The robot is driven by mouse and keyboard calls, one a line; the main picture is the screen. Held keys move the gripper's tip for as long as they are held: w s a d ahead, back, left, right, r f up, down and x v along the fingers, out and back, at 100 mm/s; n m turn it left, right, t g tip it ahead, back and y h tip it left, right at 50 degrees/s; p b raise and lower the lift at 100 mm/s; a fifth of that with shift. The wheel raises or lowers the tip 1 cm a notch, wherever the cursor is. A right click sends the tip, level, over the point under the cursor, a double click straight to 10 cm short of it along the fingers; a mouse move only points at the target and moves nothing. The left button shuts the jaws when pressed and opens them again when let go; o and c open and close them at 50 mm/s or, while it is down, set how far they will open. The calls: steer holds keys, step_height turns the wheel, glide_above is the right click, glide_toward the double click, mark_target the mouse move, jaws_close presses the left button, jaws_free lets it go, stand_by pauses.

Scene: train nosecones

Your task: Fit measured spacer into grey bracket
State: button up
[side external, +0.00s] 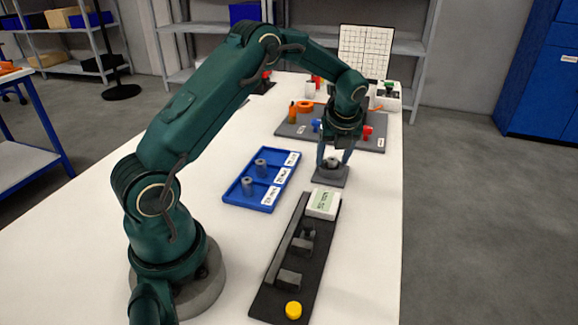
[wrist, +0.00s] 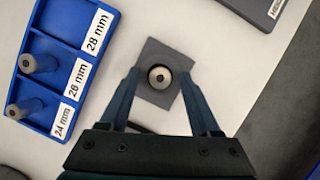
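A grey round spacer (wrist: 160,77) with a central hole stands at the middle of a square grey block (wrist: 150,95), which looks like the bracket. A dark ring shows around the spacer; how deep it sits I cannot tell. In the side view the block (side external: 330,178) lies flat on the table. My gripper (wrist: 160,73) is over the block, fingers apart on both sides of the spacer with visible gaps. It also shows in the side view (side external: 334,160), pointing down. Two other grey spacers (wrist: 46,63) (wrist: 33,107) stand in the blue tray (wrist: 67,50).
The tray's slots are labelled 24, 26 and 28 mm; the 28 mm slot is empty. A black measuring rail (side external: 262,303) with a display box (side external: 322,204) and yellow button (side external: 293,310) lies in front. A dark grey board (side external: 290,128) with coloured parts lies behind.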

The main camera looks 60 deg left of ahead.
steer(key=v, duration=1.2)
steer(key=s+d+r+n+t+h, duration=0.2)
steer(key=s+d+r+n, duration=0.3)
steer(key=s+d+n, duration=0.45)
steer(key=s+d+f+n+t+h, duration=0.1)
steer(key=s+d+n, duration=0.1)
steer(key=s+n, duration=0.3)
steer(key=s+d+f+n+h, duration=0.1)
steer(key=s+f+n, duration=0.1)
steer(key=s+n, duration=0.4)
steer(key=shift+d+f+n+t, duration=0.25)
steer(key=shift+d+n+t, duration=0.15)
steer(key=shift+n, duration=0.65)
steer(key=shift+s, duration=0.1)
